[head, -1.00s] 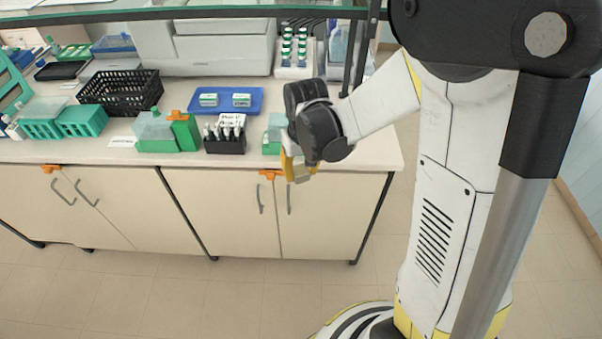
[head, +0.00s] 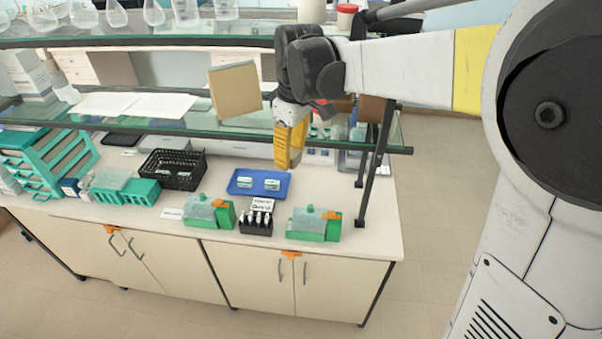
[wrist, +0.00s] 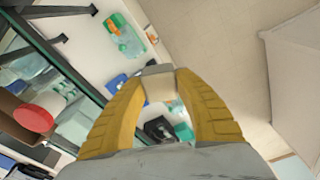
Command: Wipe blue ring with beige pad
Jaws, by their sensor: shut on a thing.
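My gripper (head: 287,164) hangs fingers-down over the back right of the bench, in front of the glass shelf. In the wrist view its yellow fingers (wrist: 158,90) are shut on a small pale block, the beige pad (wrist: 159,86), with a greyish edge. The pad is hidden or too small to make out in the head view. I cannot make out a blue ring in either view. A blue tray (head: 236,188) with two small white-and-green items lies on the bench, left of and below my gripper.
Two green boxes with orange parts (head: 209,212) (head: 314,225) flank a dark rack of bottles (head: 256,226) at the bench front. A black basket (head: 172,170) stands further left. The glass shelf edge (head: 180,129) and dark posts (head: 376,165) are close to my arm.

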